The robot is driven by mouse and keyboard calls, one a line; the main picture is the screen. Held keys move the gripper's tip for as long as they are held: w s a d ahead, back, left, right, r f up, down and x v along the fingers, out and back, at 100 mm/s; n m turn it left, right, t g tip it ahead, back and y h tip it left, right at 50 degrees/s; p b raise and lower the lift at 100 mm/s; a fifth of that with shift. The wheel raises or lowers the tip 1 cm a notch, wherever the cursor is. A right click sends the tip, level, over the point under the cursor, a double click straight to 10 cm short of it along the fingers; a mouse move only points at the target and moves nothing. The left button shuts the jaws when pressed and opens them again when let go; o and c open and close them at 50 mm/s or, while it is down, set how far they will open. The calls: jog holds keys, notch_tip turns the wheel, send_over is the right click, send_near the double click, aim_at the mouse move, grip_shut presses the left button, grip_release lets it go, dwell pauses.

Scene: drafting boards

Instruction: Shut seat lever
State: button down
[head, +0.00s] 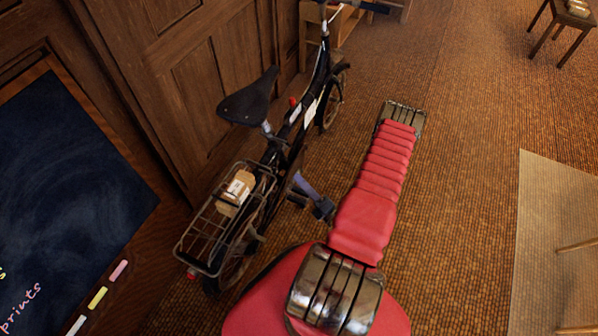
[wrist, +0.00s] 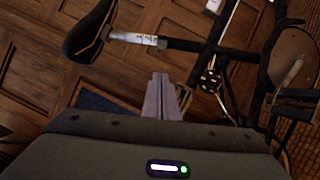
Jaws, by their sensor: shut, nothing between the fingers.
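A black bicycle stands upright by the panelled wall, its black saddle (head: 248,97) on a silver seat post (head: 267,131). In the wrist view the saddle (wrist: 84,33) is at upper left, and the marked seat post (wrist: 138,38) runs right into the dark frame. I cannot clearly pick out the seat lever near the post's lower end. My gripper (head: 297,176) is beside the bicycle frame, below and right of the saddle. Its lilac fingers (wrist: 160,78) are shut and empty, pointing up toward the post, with a visible gap in the picture.
A wire rear rack (head: 208,232) carries a wrapped parcel (head: 237,188). A chalkboard (head: 70,190) leans at left, and wooden panelling (head: 205,80) stands behind the bicycle. Carpet (head: 460,170) is open at right, with a tan mat (head: 560,230) and a small table (head: 562,22) beyond.

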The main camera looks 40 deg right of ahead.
send_near(280, 141)
jog(key=shift+w+a+f, duration=0.6)
jog(key=shift+w+a, duration=1.05)
jog(key=shift+a, duration=0.25)
jog(key=shift+w+d+r, duration=0.1)
jog(key=shift+d+r, duration=0.1)
jog(key=shift+d, duration=0.45)
jog(key=shift+w+d+r, duration=0.1)
jog(key=shift+d+r, duration=0.1)
jog(key=shift+d, duration=0.45)
jog(key=shift+w+d+r, duration=0.1)
jog(key=shift+d+r, duration=0.1)
jog(key=shift+d, duration=0.45)
jog(key=shift+d+n+y, duration=0.1)
jog(key=shift+n+y, duration=0.2)
jog(key=shift+y, duration=0.1)
jog(key=shift+d+r+n+y, duration=0.1)
jog(key=shift+d+n+y, duration=0.05)
jog(key=shift+n+y, duration=0.4)
